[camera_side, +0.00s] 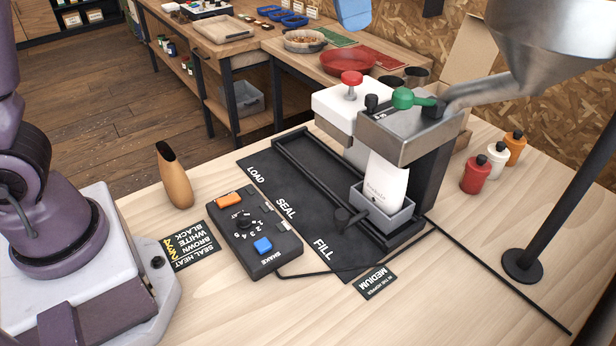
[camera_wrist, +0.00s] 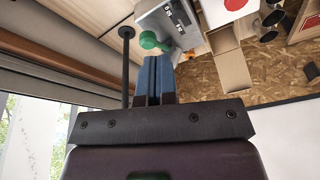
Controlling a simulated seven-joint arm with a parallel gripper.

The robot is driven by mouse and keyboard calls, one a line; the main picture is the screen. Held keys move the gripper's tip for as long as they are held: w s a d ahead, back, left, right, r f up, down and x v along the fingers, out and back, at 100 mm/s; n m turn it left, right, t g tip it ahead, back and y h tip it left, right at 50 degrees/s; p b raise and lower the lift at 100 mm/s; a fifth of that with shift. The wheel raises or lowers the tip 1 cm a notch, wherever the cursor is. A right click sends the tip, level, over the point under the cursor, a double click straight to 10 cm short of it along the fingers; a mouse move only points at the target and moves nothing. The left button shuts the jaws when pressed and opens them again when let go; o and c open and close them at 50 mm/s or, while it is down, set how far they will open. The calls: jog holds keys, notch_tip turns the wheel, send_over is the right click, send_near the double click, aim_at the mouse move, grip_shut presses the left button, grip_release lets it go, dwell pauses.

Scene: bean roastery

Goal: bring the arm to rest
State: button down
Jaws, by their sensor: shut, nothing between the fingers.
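My gripper shows in the wrist view, its two blue fingers (camera_wrist: 154,78) side by side and shut, with nothing between them. They point toward the machine with the green knob (camera_wrist: 148,40). In the side view, the purple base of my arm is at the left, and a blue shape (camera_side: 353,13) is cut off by the top edge; it may be my fingertips. A white bag (camera_side: 386,182) stands upright in a small grey holder (camera_side: 383,207) under the filling machine (camera_side: 407,135), apart from my gripper.
A control box (camera_side: 257,232) with orange and blue buttons and a wooden vase-like piece (camera_side: 174,178) stand on the table. Red, white and orange bottles (camera_side: 477,174) are at the right. A metal hopper (camera_side: 550,40) and a black post (camera_side: 575,180) rise there. The front table is mostly clear.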

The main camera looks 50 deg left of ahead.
jog(key=s+a+f+n+t, duration=0.1)
jog(key=s+a, duration=0.4)
jog(key=s, duration=0.6)
jog(key=s+a+f+n+t, duration=0.1)
jog(key=s+a+f+n, duration=0.2)
jog(key=s, duration=0.8)
jog(key=shift+a+f+t+y, duration=0.15)
jog(key=shift+a+t+y, duration=0.2)
jog(key=shift+a, duration=0.5)
